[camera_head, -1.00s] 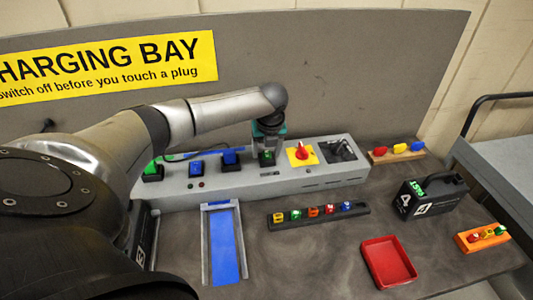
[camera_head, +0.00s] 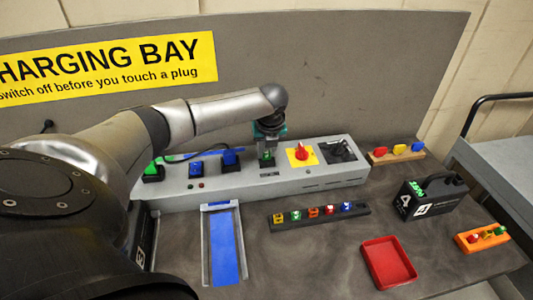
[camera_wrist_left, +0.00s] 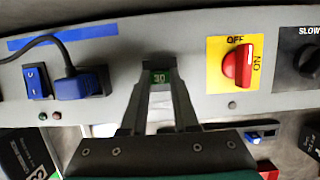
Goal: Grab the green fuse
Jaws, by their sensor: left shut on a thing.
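The green fuse (camera_wrist_left: 158,77), marked 30, sits in its dark socket on the grey charging panel (camera_head: 330,177). It also shows in the head view (camera_head: 267,156), partly hidden by my gripper. My left gripper (camera_head: 267,154) points down at the panel and is shut on the green fuse. In the left wrist view its two fingers (camera_wrist_left: 158,82) meet the fuse's sides. My right gripper is not in view.
A red switch on a yellow plate (camera_head: 302,154) is just right of the fuse, with a black knob (camera_head: 339,149) beyond. A fuse rack (camera_head: 319,211), blue slide (camera_head: 225,255) and red tray (camera_head: 389,262) lie in front.

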